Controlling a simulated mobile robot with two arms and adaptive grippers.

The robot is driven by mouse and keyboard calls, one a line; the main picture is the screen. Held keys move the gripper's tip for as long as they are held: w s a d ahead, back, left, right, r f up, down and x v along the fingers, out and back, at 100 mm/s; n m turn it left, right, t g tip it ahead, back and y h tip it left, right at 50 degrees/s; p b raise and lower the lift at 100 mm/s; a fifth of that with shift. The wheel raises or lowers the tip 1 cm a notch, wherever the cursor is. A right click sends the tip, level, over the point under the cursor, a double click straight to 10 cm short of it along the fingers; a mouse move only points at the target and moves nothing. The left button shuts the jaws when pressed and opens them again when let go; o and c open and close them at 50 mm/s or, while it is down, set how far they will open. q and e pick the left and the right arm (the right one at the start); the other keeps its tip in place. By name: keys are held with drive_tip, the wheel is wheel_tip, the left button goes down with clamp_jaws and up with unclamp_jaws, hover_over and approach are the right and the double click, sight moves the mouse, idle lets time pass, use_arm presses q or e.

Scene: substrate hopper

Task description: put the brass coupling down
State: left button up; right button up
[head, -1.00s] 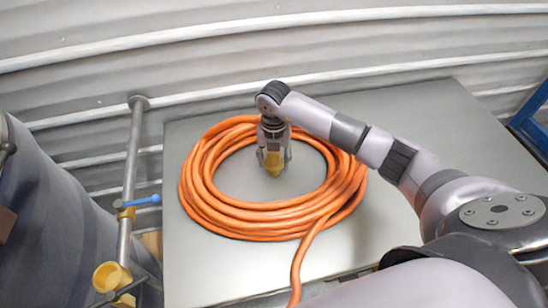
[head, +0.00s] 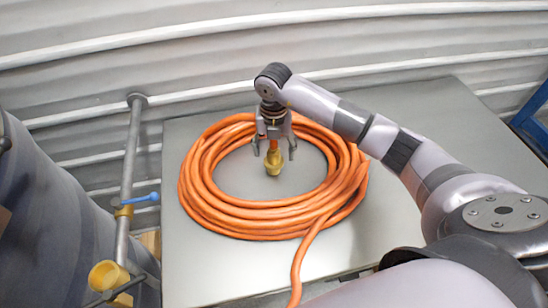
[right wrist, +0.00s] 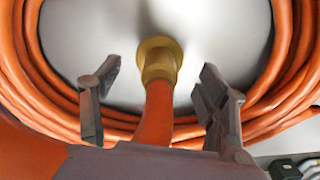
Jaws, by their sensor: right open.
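The brass coupling (head: 273,163) is at the bare middle of the orange hose coil (head: 215,205), on or just over the grey table top (head: 420,105). An orange hose piece runs from the coupling up between the fingers of my right gripper (head: 274,151). That gripper is open, with one finger on each side, apart from the coupling. In the right wrist view, the coupling (right wrist: 158,57) lies beyond the spread fingertips of my right gripper (right wrist: 156,78), with the hose between them. My left gripper is not in view.
Bare table shows inside the coil and to its right. A metal pipe with a blue-handled valve (head: 140,200) and a yellow cap (head: 108,276) stands left of the table. A corrugated wall (head: 250,55) is behind. A blue frame (head: 530,120) is at the right edge.

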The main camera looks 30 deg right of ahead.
wheel_tip(320, 180, up, 8)
drive_tip(key=shift+f+b, duration=0.15)
drive_tip(key=shift+b, duration=1)
drive_tip(key=shift+r, duration=0.45)
drive_tip(key=shift+s+f, duration=0.1)
